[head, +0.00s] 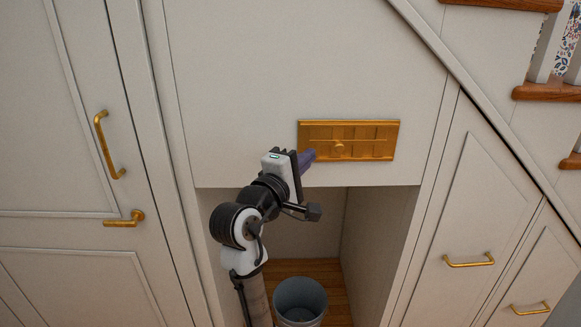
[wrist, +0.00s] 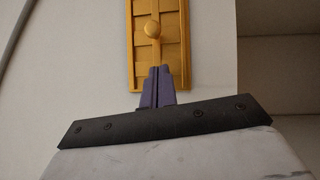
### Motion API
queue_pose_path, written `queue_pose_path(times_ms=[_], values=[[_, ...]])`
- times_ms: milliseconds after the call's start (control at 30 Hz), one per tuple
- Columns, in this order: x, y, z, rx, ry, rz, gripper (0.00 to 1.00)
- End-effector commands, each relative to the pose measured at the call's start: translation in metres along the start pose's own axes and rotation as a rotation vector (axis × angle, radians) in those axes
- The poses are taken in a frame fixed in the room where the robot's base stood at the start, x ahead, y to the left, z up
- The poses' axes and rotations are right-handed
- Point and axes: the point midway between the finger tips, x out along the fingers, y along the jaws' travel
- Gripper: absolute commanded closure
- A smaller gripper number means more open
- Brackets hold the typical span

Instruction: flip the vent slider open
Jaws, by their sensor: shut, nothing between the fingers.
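The vent (head: 372,141) is a flat gold plate with vertical slats, mounted on the cream panel above an open recess. In the wrist view the vent (wrist: 172,62) runs up and down, with the knob (wrist: 153,29) near the top of the picture. My gripper (head: 308,157) is shut and empty, at the vent's lower left edge. In the wrist view its purple fingers (wrist: 157,72) point toward the knob, with a gap between. I cannot tell whether the fingertips touch the plate.
A grey bucket (head: 300,300) stands on the wooden floor in the recess below. A cabinet door with gold handles (head: 108,145) is at left. Drawers with gold pulls (head: 468,261) are at right, under the stairs. The panel around the vent is bare.

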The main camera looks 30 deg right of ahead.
Motion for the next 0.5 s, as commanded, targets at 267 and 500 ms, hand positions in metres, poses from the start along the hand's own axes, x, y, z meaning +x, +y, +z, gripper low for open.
queue_pose_path(times_ms=[267, 500], values=[[0.022, 0.001, 0.026, 0.001, -0.004, 0.0, 1.0], [0.024, 0.0, 0.028, 0.001, -0.001, 0.0, 1.0]])
